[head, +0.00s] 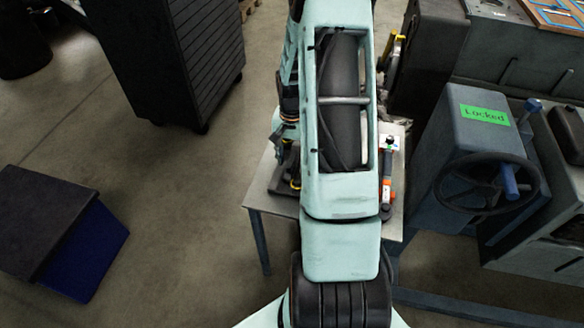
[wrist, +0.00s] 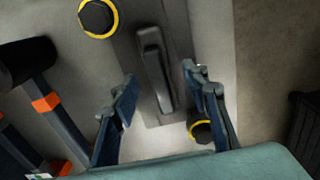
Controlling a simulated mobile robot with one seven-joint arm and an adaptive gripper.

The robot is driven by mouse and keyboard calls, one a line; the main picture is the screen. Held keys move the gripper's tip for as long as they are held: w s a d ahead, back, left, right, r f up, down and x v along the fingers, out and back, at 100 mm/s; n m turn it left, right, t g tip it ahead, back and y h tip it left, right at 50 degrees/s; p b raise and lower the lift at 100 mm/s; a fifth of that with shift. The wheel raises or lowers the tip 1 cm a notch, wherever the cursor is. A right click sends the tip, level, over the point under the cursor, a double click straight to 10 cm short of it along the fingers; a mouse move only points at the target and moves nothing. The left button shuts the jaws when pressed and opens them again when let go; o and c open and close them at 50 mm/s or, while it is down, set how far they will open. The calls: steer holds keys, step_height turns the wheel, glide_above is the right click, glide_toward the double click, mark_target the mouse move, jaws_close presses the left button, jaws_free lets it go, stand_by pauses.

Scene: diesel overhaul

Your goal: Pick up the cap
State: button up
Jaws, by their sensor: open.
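Two dark round cap-like pieces with yellow rings show in the wrist view: one at the top (wrist: 98,17), one at the lower right (wrist: 203,131). I cannot tell which is the cap. My gripper (wrist: 160,78) is open and empty, its blue fingers spread. The lower piece is partly hidden beside and behind the right finger, and I cannot tell whether they touch. The upper piece is beyond the left fingertip. A dark raised bar (wrist: 156,68) on a grey plate lies between and below the fingers.
Hammer-like tools with orange bands (wrist: 46,103) lie at the left in the wrist view. The small metal table (head: 267,202) carries these items. A blue-grey machine with a handwheel (head: 486,184) and a green "Locked" label stands at the right.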

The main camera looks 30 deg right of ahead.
steer(key=shift+f, duration=0.35)
steer(key=shift+c, duration=0.4)
jaws_close()
steer(key=shift+r, duration=0.1)
steer(key=shift+w, duration=0.1)
